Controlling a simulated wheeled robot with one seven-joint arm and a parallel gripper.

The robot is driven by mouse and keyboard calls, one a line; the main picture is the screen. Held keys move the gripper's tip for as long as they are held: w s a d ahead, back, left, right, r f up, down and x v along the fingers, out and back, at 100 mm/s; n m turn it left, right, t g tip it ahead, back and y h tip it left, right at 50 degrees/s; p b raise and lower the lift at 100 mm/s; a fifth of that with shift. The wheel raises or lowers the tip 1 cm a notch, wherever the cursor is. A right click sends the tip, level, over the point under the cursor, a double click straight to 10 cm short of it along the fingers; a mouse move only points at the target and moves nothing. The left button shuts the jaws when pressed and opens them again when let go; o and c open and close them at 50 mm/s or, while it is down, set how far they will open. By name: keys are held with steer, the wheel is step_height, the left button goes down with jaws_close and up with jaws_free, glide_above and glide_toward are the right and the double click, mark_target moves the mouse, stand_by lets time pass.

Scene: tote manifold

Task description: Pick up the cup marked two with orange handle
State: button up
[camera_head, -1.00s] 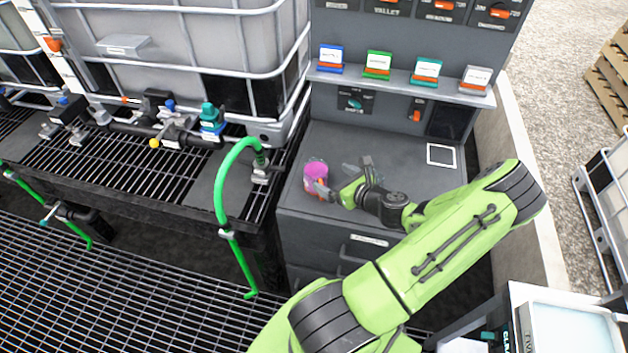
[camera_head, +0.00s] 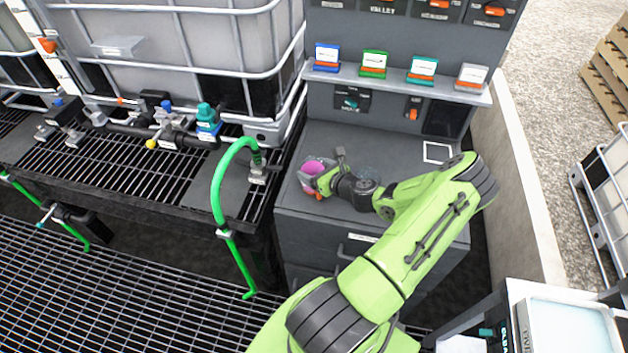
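A cup (camera_head: 311,167) with a pink inside and a pale, partly clear outside stands on the grey counter, left of my gripper. An orange part (camera_head: 319,195), perhaps its handle, shows at its lower right. A number on it cannot be read. My gripper (camera_head: 318,178) is at the cup's right side and covers part of it. Its fingertips are small and partly hidden, so I cannot tell whether they are around the cup or only beside it.
The grey counter (camera_head: 395,150) is clear to the right, with a white square outline (camera_head: 437,152). A shelf (camera_head: 399,81) behind holds several coloured label holders. A green hose (camera_head: 217,190) rises left of the counter. A low wall (camera_head: 510,190) borders the right.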

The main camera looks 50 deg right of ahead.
steer(key=shift+c, duration=1.1)
steer(key=shift+r, duration=0.15)
step_height(320, 180, up, 10)
steer(key=p, duration=0.1)
steer(key=shift+p, duration=0.4)
steer(key=shift+d, duration=0.1)
